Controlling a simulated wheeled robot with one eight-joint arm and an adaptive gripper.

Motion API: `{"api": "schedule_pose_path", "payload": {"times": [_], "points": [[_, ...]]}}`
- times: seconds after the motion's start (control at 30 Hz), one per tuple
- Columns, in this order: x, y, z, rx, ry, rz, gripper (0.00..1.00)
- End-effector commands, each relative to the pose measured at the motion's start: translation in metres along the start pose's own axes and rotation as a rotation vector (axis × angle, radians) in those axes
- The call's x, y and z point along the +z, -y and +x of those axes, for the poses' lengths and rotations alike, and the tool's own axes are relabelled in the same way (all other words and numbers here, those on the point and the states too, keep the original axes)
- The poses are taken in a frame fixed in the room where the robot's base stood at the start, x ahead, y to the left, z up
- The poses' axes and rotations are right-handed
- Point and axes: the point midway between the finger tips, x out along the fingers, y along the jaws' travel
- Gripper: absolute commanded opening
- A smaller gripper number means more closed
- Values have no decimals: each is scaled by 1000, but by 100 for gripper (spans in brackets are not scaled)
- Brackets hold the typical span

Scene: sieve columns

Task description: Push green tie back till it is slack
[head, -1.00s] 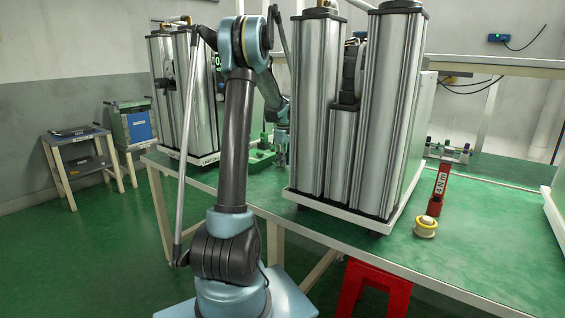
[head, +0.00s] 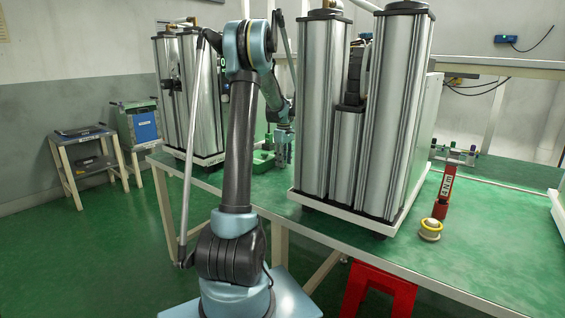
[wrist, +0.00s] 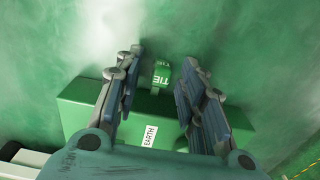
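The green tie (wrist: 162,75), a small block marked TIE, stands up from a larger green block (wrist: 85,125) with a white EARTH label in the wrist view. My gripper (wrist: 163,58) is open, with one finger on each side of the tie. A gap shows between the tie and each finger. In the head view my gripper (head: 284,150) points down at the table between the two column units. A green body (head: 263,157) shows just left of it there. The tie itself cannot be made out in the head view.
A tall silver column unit (head: 312,110) stands close to the right of my gripper, and another (head: 200,100) stands to the left. A red tag (head: 445,190) and a yellow-white roll (head: 430,229) are on the green table (head: 480,235), whose right front part is mostly clear.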

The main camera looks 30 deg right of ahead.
Motion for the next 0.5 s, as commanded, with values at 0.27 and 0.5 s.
{"api": "schedule_pose_path", "payload": {"times": [0.27,0.5], "points": [[0,0,-27,0,0,0,37],[-1,0,-74,0,1,0,37]]}}
